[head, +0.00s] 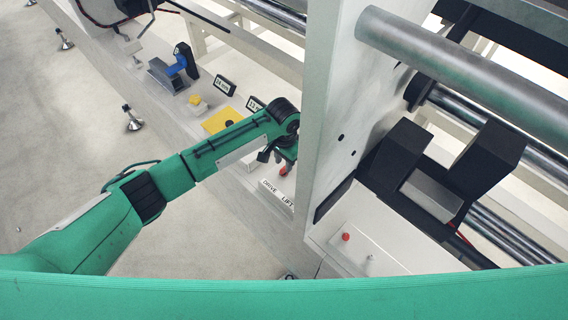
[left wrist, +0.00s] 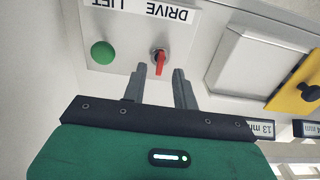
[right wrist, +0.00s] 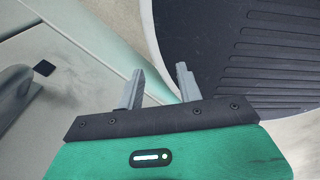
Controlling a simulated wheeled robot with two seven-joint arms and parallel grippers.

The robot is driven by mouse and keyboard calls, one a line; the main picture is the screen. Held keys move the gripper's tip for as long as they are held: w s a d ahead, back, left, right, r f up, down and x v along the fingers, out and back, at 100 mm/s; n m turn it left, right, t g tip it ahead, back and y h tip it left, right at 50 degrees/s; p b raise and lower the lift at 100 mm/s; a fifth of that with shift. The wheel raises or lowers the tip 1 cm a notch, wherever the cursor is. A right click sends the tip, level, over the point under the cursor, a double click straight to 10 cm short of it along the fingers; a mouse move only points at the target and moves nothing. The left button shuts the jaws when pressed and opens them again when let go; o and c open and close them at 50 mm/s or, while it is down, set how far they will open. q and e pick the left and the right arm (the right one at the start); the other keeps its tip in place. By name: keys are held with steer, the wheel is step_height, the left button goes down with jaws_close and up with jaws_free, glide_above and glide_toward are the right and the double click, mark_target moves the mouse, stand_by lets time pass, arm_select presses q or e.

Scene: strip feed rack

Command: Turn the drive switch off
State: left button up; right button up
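The drive switch (left wrist: 160,60) is a red handle on a round metal base, under the upside-down DRIVE label (left wrist: 168,12) in the left wrist view. In the head view the red handle (head: 283,171) shows just below my left gripper (head: 280,160). In the left wrist view my left gripper (left wrist: 162,84) is open, its two fingers apart, with the handle between and just beyond the tips. I cannot tell whether a finger touches it. My right gripper (right wrist: 158,80) is open and empty, away from the panel.
A green round button (left wrist: 103,52) sits beside the switch, near the LIFT label. A yellow plate with a black knob (left wrist: 306,92) is to the right. A white upright frame (head: 330,100) stands close to my left gripper. A dark ribbed surface (right wrist: 245,50) lies near my right gripper.

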mark_target(284, 170)
arm_select(q)
steer(key=shift+f, duration=1.4)
arm_select(e)
steer(key=shift+d+r, duration=0.15)
steer(key=shift+d, duration=0.25)
arm_select(q)
jaws_close()
arm_select(e)
steer(key=shift+a, duration=0.15)
